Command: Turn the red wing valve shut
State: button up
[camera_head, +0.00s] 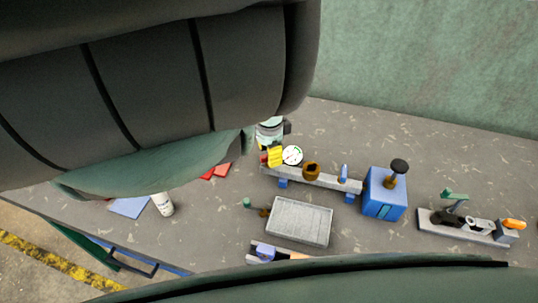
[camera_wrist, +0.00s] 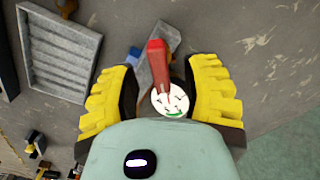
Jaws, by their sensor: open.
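The red wing valve (camera_wrist: 157,62) shows in the wrist view as an upright red handle between my fingers, just above a white round gauge (camera_wrist: 178,101). My gripper (camera_wrist: 162,80) is open, with one yellow finger on each side of the handle and visible gaps to it. In the head view my gripper (camera_head: 272,157) is at the left end of a grey rail (camera_head: 328,180), beside the gauge (camera_head: 292,155). There the valve is mostly hidden by my gripper. I cannot tell the valve's exact turn.
A grey tray (camera_head: 300,222) lies in front of the rail. A blue box (camera_head: 385,195) with a black knob stands at its right end. A fixture with an orange handle (camera_head: 513,224) is farther right. A white bottle (camera_head: 164,205) stands at left. My arm covers the upper left.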

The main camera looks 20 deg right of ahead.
jog(key=shift+a+f, duration=0.15)
jog(key=shift+f, duration=0.4)
grip_shut()
